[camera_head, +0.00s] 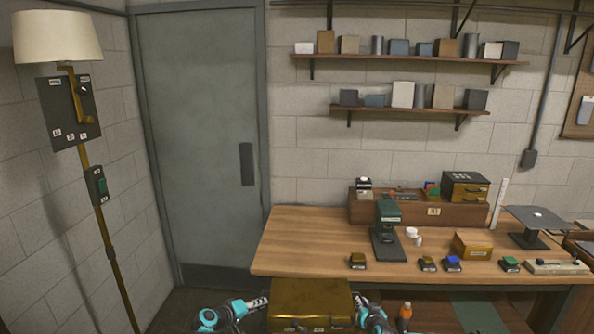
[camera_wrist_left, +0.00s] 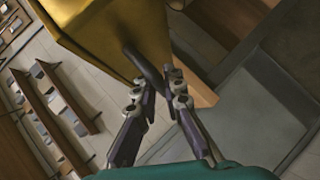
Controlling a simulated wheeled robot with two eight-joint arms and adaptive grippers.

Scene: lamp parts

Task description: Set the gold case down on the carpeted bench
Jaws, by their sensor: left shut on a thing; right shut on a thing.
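The gold case (camera_head: 310,299) is a large brass-coloured box at the bottom centre of the head view, in front of the wooden bench. My left gripper (camera_head: 261,302) is at its left side and my right gripper (camera_head: 360,303) at its right side. In the left wrist view, the left fingers (camera_wrist_left: 160,88) are shut on a dark handle (camera_wrist_left: 146,66) of the gold case (camera_wrist_left: 110,30). The right fingertips are mostly hidden.
Small boxes, a green-topped stand (camera_head: 387,232) and a smaller gold box (camera_head: 473,245) stand on the bench's middle and right. The bench's left end is clear. An orange bottle (camera_head: 404,316) is low, right of the case. A floor lamp (camera_head: 97,190) stands left of the door.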

